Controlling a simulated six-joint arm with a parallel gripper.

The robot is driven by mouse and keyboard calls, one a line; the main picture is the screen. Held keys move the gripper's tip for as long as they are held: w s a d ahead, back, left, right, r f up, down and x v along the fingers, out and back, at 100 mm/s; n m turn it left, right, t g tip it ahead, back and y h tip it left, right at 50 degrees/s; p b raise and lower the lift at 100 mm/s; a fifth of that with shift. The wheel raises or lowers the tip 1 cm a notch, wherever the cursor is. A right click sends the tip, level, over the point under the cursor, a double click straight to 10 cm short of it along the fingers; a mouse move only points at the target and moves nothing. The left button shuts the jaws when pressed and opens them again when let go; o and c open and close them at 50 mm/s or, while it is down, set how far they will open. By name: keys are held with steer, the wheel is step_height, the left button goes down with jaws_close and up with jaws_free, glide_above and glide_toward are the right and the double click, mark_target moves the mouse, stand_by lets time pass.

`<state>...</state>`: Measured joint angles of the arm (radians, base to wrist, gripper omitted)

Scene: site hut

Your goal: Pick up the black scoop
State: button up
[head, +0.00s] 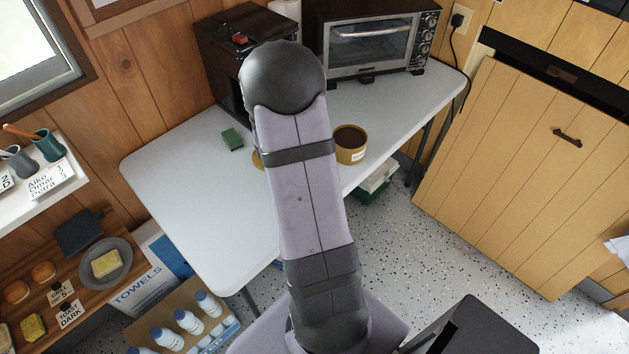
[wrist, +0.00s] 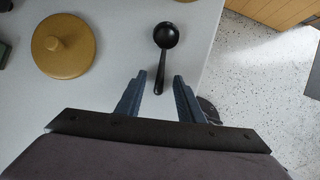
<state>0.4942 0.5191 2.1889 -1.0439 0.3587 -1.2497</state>
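The black scoop (wrist: 163,50) lies on the white table (wrist: 120,85) in the wrist view, with its round bowl at the far end and its handle pointing toward my gripper. My gripper (wrist: 162,80) is open and empty. Its two fingers stand on either side of the handle's near end in the picture; I cannot tell how high they are above it. In the head view my arm hides the scoop and the gripper.
A round yellow lid with a knob (wrist: 63,46) lies left of the scoop. In the head view, a yellow pot with dark contents (head: 351,146) stands near the table's right edge. A green sponge-like block (head: 232,138), a toaster oven (head: 368,42) and a dark machine (head: 232,45) are also on the table.

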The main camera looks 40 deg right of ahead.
jaws_close()
steer(key=shift+r, duration=0.15)
step_height(320, 180, up, 10)
steer(key=p, duration=0.4)
